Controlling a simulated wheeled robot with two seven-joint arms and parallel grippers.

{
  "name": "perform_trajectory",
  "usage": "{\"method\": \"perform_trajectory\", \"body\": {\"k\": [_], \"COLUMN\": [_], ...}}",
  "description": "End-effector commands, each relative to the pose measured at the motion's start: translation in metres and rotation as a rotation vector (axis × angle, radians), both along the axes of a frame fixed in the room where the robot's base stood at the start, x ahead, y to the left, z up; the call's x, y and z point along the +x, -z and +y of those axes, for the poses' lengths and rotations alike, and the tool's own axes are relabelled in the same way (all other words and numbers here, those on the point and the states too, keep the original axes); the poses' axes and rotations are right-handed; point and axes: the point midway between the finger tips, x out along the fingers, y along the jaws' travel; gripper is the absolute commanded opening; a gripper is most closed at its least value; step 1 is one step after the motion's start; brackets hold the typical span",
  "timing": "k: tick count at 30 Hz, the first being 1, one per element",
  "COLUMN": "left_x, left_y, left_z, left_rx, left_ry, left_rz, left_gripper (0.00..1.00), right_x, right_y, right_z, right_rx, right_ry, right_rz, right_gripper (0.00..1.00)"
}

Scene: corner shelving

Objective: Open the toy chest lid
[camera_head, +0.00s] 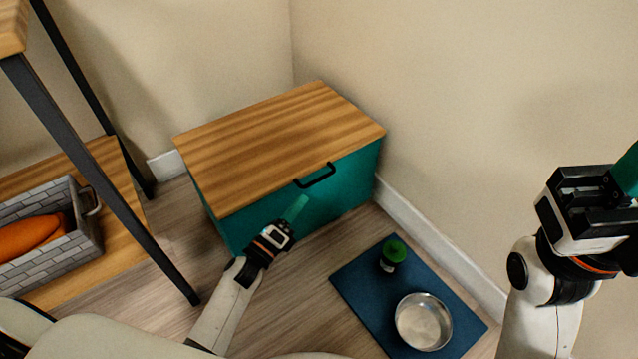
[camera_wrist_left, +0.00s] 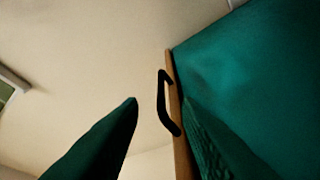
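The toy chest has a teal body (camera_head: 345,190) and a striped wooden lid (camera_head: 275,135), which lies shut on it. A black bar handle (camera_head: 315,176) sits at the lid's front edge. My left gripper (camera_head: 296,207) is in front of the chest, below and slightly left of the handle. In the left wrist view its two dark green fingers are apart, and the handle (camera_wrist_left: 163,102) appears between their tips (camera_wrist_left: 160,103), with nothing gripped. My right gripper (camera_head: 622,175) is raised at the right edge, away from the chest; its fingertips are cut off.
A blue mat (camera_head: 360,285) on the floor holds a green-lidded jar (camera_head: 393,252) and a metal bowl (camera_head: 423,321). At left, a black-legged shelf (camera_head: 110,185) holds a grey basket (camera_head: 60,253) with an orange item. Walls meet behind the chest.

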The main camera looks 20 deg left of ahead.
Motion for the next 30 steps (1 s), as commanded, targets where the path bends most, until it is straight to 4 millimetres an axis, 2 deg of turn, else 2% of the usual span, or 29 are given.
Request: {"method": "perform_trajectory", "body": {"k": [1,6,12,16,25,30], "left_x": [0.011,0.043,0.069,0.076,0.078,0.078], "left_y": [0.0,-0.006,-0.013,-0.016,-0.017,-0.017], "left_z": [-0.004,-0.014,-0.023,-0.026,-0.027,-0.027], "left_rx": [0.001,-0.001,-0.001,0.0,-0.001,-0.001], "left_ry": [0.002,0.0,0.0,0.0,0.0,0.0], "left_rz": [-0.004,-0.002,0.0,0.002,0.004,0.004], "left_gripper": [0.31,0.31,0.31,0.31,0.31,0.04], "right_x": [-0.002,-0.007,-0.013,-0.015,-0.015,-0.015], "right_y": [0.002,-0.003,-0.009,-0.011,-0.013,-0.013], "right_z": [0.0,0.001,0.002,0.002,0.002,0.002], "right_rx": [0.0,-0.004,-0.006,-0.008,-0.008,-0.008], "right_ry": [0.001,0.003,0.005,0.006,0.007,0.007], "right_rz": [-0.016,-0.053,-0.085,-0.094,-0.095,-0.095], "right_gripper": [0.36,0.36,0.36,0.36,0.36,0.36]}}
